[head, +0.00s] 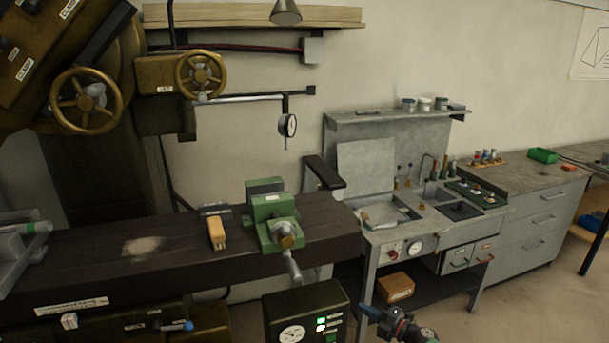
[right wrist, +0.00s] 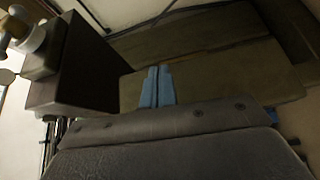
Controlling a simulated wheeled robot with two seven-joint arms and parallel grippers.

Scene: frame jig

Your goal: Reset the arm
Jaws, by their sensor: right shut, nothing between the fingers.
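My right gripper (head: 372,311) shows at the bottom of the head view, right of the middle, with blue fingertips and a dark body. It is in front of the grey bench and to the right of the dark box with a gauge. In the right wrist view its two blue fingers (right wrist: 157,87) lie side by side, shut with nothing between them. It appears clear of the things around it. My left gripper is not in the head view.
A green vise (head: 272,218) stands on the dark worktop (head: 100,262), with a yellow-brown block (head: 217,233) to its left. The gauge box (head: 306,312) is close to my right gripper. A cardboard-coloured box (head: 396,287) is under the grey bench (head: 440,236). Open floor shows at the lower right.

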